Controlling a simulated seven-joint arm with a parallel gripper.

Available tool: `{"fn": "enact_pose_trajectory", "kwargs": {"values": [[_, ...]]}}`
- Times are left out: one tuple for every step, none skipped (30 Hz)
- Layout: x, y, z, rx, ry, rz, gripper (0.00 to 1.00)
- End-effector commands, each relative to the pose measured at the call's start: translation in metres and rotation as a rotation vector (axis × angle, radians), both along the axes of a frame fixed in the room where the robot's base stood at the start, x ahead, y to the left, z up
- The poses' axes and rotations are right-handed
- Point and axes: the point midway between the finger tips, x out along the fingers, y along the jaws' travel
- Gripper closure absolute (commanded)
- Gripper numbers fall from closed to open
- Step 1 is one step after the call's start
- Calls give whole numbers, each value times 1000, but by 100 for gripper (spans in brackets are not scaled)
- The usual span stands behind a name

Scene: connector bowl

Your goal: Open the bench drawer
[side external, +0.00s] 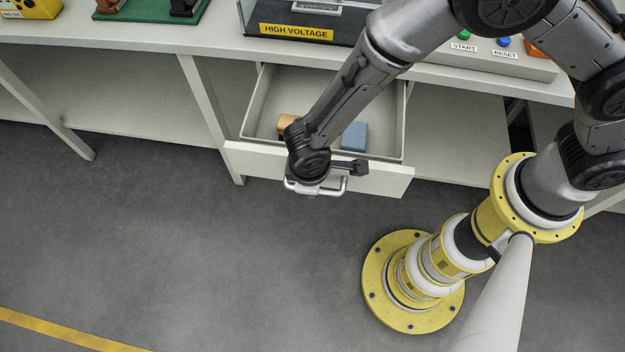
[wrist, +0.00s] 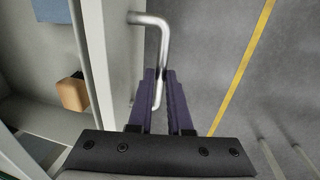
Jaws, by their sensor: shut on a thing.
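The bench drawer (side external: 381,179) stands pulled out from under the bench, its open top and inside showing in the side external view. Its front panel also shows along the left of the wrist view (wrist: 97,60). A silver bar handle (side external: 333,190) is on the drawer front. My gripper (wrist: 159,75) is shut on the handle (wrist: 150,20), with its two dark fingers on either side of the bar. In the side external view my wrist hides part of the drawer front and the fingertips.
Inside the drawer lie a blue block (side external: 354,136) and an orange-brown block (side external: 287,122), partly hidden by my arm. The bench top (side external: 130,35) carries a case labelled HIGH VOLTAGE (side external: 297,32) and a START/RESET button panel (side external: 490,55). The floor before the drawer is clear.

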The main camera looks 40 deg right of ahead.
Motion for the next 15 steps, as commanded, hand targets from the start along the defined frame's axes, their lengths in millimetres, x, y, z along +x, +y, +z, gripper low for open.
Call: {"fn": "enact_pose_trajectory", "kwargs": {"values": [[0,0,1,-1,-1,-1,100],[0,0,1,-1,-1,-1,100],[0,0,1,-1,-1,-1,81],[0,0,1,-1,-1,-1,76],[0,0,1,-1,-1,-1,70],[0,0,1,-1,-1,0,63],[0,0,1,0,0,0,58],[0,0,1,0,0,0,53],[0,0,1,0,0,0,53],[0,0,1,0,0,0,53],[0,0,0,0,0,0,53],[0,0,0,0,0,0,53],[0,0,0,0,0,0,53],[0,0,0,0,0,0,53],[0,0,0,0,0,0,53]]}}
